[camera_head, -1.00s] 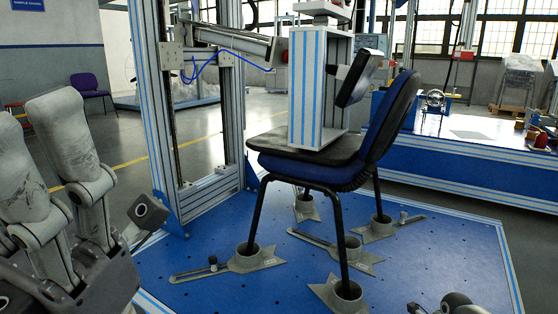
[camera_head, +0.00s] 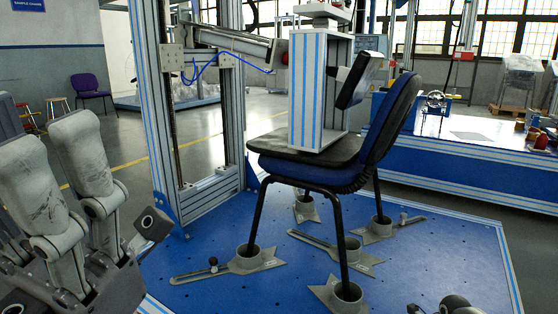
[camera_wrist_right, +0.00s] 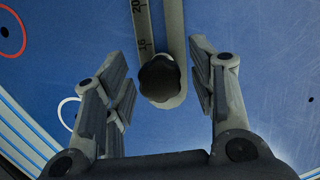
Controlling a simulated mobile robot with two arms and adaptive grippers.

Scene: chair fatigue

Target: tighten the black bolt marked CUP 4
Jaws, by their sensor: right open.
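In the right wrist view, a black lobed bolt knob (camera_wrist_right: 159,78) sits on a slotted grey bar (camera_wrist_right: 174,30) with scale numbers. My right gripper (camera_wrist_right: 157,54) is open, one finger on each side of the knob, with a gap to both. No CUP 4 marking is readable on it. In the head view, small black bolts show on the left cup's bar (camera_head: 213,262) and the far right cup's bar (camera_head: 404,217). My left gripper (camera_head: 55,155) is large at the left edge, fingers upright, away from the cups; its opening is unclear.
A blue-seated chair (camera_head: 318,165) stands with its legs in grey cups on the blue base plate (camera_head: 430,262). A metal test frame (camera_head: 160,110) stands behind it at left. A weight box (camera_head: 308,95) rests on the seat.

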